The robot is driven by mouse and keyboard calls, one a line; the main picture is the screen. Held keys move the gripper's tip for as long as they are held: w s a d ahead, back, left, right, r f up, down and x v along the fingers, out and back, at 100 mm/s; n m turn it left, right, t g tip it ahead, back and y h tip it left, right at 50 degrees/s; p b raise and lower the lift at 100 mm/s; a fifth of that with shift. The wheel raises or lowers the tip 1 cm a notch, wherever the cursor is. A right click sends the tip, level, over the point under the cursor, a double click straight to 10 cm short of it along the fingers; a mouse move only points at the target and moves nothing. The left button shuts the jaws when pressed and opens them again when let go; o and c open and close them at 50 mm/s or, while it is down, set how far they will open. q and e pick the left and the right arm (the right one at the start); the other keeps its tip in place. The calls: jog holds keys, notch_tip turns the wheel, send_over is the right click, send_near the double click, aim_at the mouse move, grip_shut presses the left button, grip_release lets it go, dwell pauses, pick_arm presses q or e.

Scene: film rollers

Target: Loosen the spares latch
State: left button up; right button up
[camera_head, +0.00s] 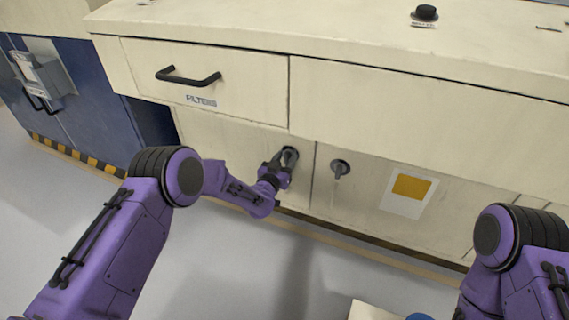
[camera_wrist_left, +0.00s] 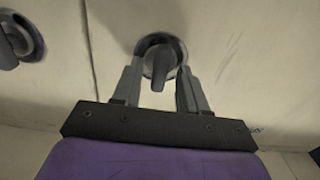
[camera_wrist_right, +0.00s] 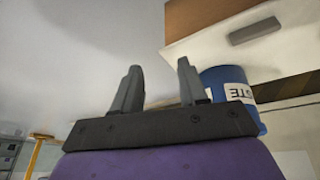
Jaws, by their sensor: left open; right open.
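A round grey latch with a small turning handle (camera_wrist_left: 160,72) is on the cream cabinet front in the left wrist view. My left gripper (camera_wrist_left: 160,80) is open, with one finger on each side of the handle; I cannot tell whether they touch it. In the head view my left gripper (camera_head: 280,168) covers most of this latch. A second, similar latch (camera_head: 340,168) is to its right, across a panel seam, and also shows in the left wrist view (camera_wrist_left: 18,40). No spares label is readable. My right gripper (camera_wrist_right: 157,85) is open and empty, away from the latches.
A drawer marked FILTERS (camera_head: 215,85) with a black bar handle (camera_head: 188,77) is above the left latch. A white and yellow notice (camera_head: 408,192) is right of the second latch. A blue bin (camera_wrist_right: 240,98) stands beyond my right gripper. Grey floor lies in front.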

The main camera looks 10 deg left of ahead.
pick_arm(q)
grip_shut()
